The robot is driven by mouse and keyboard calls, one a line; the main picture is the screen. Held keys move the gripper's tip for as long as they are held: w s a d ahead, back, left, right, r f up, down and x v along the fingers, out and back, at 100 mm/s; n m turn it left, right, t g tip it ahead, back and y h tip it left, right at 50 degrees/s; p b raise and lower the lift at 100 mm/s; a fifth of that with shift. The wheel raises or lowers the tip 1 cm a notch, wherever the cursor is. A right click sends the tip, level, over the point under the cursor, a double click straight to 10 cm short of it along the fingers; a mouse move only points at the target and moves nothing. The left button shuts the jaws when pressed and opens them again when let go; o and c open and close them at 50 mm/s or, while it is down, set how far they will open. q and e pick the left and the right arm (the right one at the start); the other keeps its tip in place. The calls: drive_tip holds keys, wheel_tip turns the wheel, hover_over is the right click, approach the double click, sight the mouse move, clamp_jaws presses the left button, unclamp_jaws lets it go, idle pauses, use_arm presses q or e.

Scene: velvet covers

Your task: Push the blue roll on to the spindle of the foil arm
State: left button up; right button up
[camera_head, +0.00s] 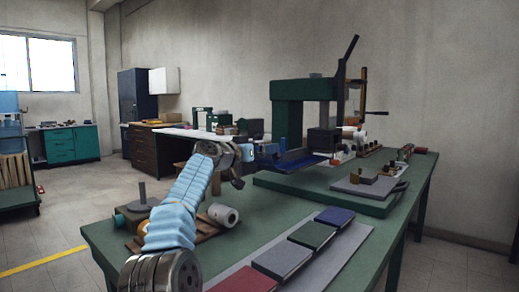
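My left arm, in a pale blue sleeve, reaches from the bottom left to the green press (302,88). My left gripper (262,152) is at the press's left side, small and dark, so I cannot see whether its fingers are open or shut. A small blue piece (267,148) shows right at the gripper; it may be the blue roll, but I cannot tell if it is held. The foil arm and its spindle cannot be clearly told apart there. A dark blue flat tray (298,160) lies under the press opening. My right gripper is not in view.
On the green table (272,206), a white roll (223,214) and a teal roll (119,220) lie by a wooden stand with a grey post (142,190). Red, green and blue covers (312,234) lie in front. A grey slab (368,187) sits right of the press.

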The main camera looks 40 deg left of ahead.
use_arm(q)
drive_tip(key=shift+a, duration=0.15)
drive_tip(key=s+b, duration=0.9)
drive_tip(key=s, duration=0.4)
drive_tip(key=shift+s+a, duration=0.35)
drive_tip(key=shift+a, duration=0.1)
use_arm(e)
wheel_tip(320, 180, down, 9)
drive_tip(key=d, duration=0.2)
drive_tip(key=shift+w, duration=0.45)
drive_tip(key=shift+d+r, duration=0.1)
